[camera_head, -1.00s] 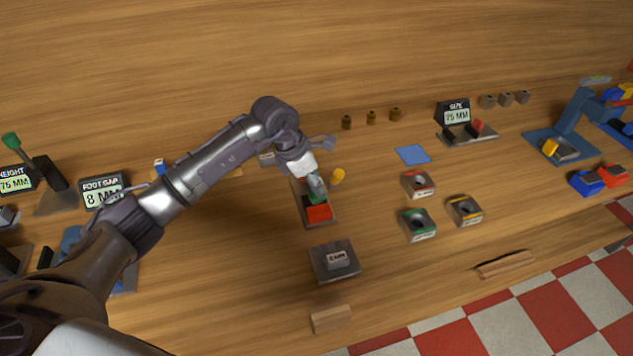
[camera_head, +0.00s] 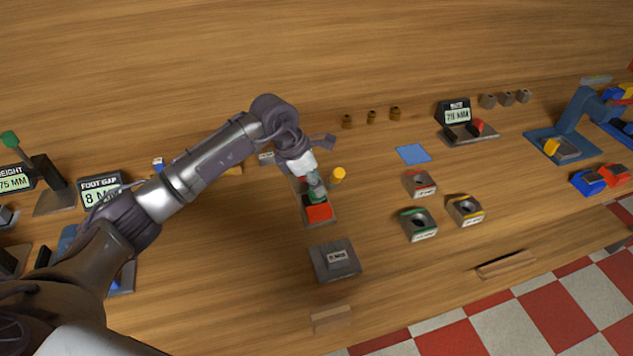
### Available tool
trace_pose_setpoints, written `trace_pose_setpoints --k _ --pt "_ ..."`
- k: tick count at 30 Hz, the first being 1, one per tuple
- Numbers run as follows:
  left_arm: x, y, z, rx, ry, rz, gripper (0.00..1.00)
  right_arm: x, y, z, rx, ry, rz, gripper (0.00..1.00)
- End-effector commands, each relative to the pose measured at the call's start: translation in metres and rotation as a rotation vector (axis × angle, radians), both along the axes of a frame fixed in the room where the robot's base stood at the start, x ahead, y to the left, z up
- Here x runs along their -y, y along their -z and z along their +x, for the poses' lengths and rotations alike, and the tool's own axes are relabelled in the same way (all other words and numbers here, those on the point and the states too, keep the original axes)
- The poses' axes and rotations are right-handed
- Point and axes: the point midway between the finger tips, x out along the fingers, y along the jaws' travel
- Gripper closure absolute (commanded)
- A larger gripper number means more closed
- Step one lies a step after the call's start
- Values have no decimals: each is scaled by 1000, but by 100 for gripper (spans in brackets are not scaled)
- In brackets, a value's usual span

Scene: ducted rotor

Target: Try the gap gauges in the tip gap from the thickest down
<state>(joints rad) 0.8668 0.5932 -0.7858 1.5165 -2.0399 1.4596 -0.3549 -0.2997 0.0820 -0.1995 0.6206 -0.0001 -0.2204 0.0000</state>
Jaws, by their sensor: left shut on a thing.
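My left gripper (camera_head: 315,186) points down over a narrow grey holder (camera_head: 328,221) in the middle of the table. It is shut on a small green piece (camera_head: 320,198), which the fingers mostly hide. I cannot tell whether the piece still touches the holder. A red block (camera_head: 318,212) sits at the holder's near end, just in front of the fingertips. A yellow round-topped piece (camera_head: 338,174) stands to the right of the gripper. Three grey blocks with round holes are to the right, marked red (camera_head: 421,184), green (camera_head: 418,225) and yellow (camera_head: 465,211). My right gripper is out of view.
A grey block with a small label (camera_head: 336,260) lies nearer. A foot gap display (camera_head: 102,192) reads 8 MM at left. A size display (camera_head: 457,114) stands at back right, with a blue stand (camera_head: 575,125) beyond. A blue mat (camera_head: 413,154) lies flat.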

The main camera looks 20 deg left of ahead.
Motion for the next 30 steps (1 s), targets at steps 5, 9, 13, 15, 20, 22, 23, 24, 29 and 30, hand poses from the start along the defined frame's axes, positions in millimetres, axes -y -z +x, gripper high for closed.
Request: trace_pose_setpoints --k 5,9,13,15,20,22,23,24,29,30 --pt "0 0 0 1 0 -1 100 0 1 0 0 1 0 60" --pt "0 0 0 1 0 -1 100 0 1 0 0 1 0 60" --pt "0 0 0 1 0 -1 100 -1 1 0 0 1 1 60" --pt "0 0 0 1 0 -1 100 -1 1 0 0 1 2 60" --pt "0 2 0 1 0 -1 100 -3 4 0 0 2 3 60" --pt "0 4 0 1 0 -1 100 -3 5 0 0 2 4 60" --pt "0 4 0 1 0 -1 100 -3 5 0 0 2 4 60" --pt "0 5 0 1 0 -1 100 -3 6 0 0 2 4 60" --pt "0 4 0 1 0 -1 100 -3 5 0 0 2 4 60" --pt "0 4 0 1 0 -1 100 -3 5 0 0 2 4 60"
